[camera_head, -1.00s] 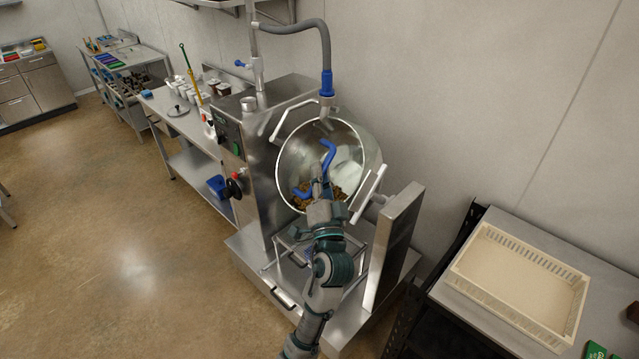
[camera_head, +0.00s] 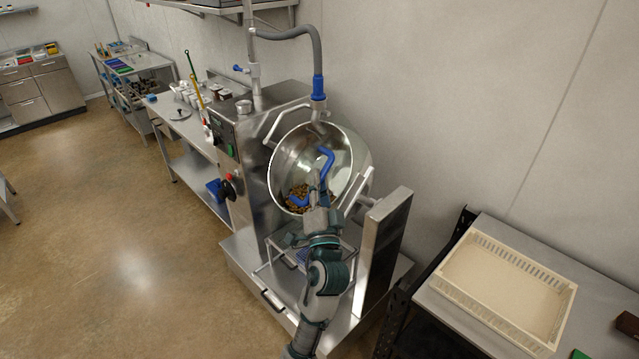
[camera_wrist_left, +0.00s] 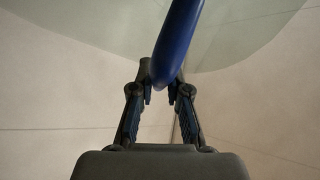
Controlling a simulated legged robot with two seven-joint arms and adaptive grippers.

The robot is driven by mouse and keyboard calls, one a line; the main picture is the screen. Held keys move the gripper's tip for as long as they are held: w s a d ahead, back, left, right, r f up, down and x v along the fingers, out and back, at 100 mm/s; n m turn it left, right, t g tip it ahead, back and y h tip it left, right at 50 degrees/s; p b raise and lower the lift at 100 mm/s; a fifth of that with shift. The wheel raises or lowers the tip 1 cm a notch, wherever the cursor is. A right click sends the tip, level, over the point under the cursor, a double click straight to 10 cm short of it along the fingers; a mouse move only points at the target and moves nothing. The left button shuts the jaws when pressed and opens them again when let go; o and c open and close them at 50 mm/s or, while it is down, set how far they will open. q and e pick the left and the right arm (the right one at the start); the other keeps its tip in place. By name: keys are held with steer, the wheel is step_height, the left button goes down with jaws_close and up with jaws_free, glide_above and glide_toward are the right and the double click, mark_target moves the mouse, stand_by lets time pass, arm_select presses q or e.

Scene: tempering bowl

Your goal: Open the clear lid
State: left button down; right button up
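My left gripper (camera_head: 318,187) is in front of the bowl. In the left wrist view its fingertips (camera_wrist_left: 160,92) are close in on both sides of the blue handle (camera_wrist_left: 178,40), apparently shut on it. My right gripper is not in view.
Brown pieces (camera_head: 297,192) lie low in the bowl. A grey hose (camera_head: 318,55) hangs over it, and a steel post (camera_head: 386,240) stands to its right. A cream tray (camera_head: 505,290) is on the table at right. Floor (camera_head: 130,240) at left is clear.

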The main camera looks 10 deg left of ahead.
arm_select(q)
steer(key=c, duration=1.1)
jaws_free()
steer(key=shift+w+f, duration=0.1)
steer(key=shift+f, duration=0.05)
steer(key=shift+c, duration=0.2)
steer(key=shift+d, duration=0.2)
steer(key=v, duration=1.2)
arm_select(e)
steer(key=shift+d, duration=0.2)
arm_select(q)
steer(key=shift+w, duration=0.1)
